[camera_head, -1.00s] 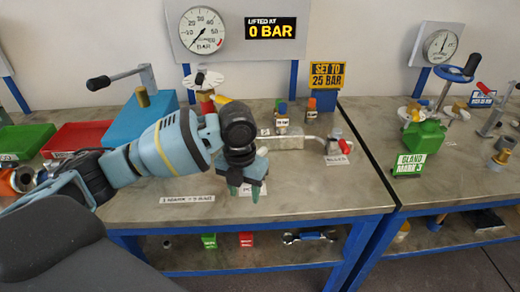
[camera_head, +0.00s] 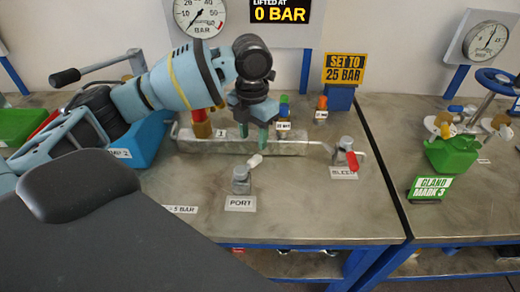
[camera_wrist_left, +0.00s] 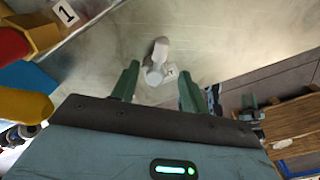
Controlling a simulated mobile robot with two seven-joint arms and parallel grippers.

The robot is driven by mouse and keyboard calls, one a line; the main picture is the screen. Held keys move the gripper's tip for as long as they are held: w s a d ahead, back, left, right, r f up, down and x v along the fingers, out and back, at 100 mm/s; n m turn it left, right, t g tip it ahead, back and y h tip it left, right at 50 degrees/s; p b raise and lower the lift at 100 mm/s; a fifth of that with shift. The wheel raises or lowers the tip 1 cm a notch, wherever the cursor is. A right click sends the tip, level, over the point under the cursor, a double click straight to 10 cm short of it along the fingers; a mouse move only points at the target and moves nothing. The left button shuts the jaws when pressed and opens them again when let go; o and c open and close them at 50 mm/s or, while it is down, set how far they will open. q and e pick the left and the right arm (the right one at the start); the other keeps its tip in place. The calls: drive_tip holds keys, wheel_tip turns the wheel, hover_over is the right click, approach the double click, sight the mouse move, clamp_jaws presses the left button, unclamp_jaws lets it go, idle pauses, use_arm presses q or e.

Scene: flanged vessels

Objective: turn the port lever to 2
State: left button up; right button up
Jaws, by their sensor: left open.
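The port valve (camera_head: 241,181) is a small grey block on the bench behind a white PORT label (camera_head: 241,204). Its pale lever (camera_head: 255,161) points back and slightly right in the head view. In the left wrist view the lever (camera_wrist_left: 160,48) shows beyond the fingers, close to the grey valve body (camera_wrist_left: 154,74). My left gripper (camera_head: 254,135) is open and empty, fingers down, behind and above the lever in the head view. A card marked 1 (camera_head: 221,133) stands left of the fingers. I cannot make out a 2 mark by the lever. My right gripper is not in view.
A long metal manifold (camera_head: 300,143) lies by the fingers. The bleed valve (camera_head: 347,155) with its red lever stands to the right. A blue box (camera_head: 150,145) is at left. Bare bench lies between the PORT and BLEED labels.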

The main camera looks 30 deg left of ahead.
sight(253, 160)
use_arm(q)
drive_tip(key=shift+s+f, duration=0.55)
drive_tip(key=shift+f, duration=0.1)
drive_tip(key=shift+w+f, duration=0.2)
drive_tip(key=shift+f, duration=2.95)
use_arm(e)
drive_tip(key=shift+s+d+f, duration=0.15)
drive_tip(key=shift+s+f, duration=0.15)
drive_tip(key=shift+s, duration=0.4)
use_arm(q)
drive_tip(key=shift+c, duration=0.3)
clamp_jaws()
